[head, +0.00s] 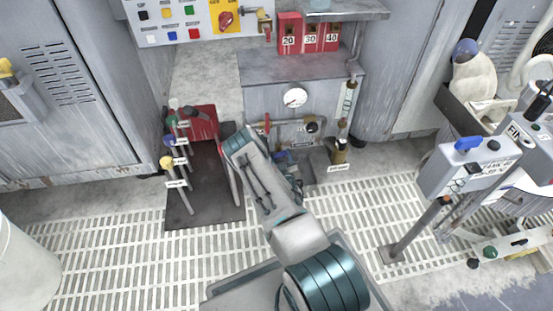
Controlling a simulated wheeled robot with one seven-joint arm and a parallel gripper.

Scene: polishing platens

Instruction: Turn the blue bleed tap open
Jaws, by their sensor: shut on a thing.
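The blue bleed tap (280,156) shows as a small patch of blue low on the pipework under the grey bench, just right of my arm. My gripper (286,160) is at the tap, low in front of the bench, and is shut on it. My own arm covers much of the gripper, so the fingertips and the tap's exact angle are hard to make out.
A pipe with a red-handled valve (267,124) and a round gauge (294,97) are just above. A brass-coloured fitting (339,150) stands to the right. A rack of coloured-knob levers (205,195) is close on the left. Pale floor grating (110,250) lies open in front.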

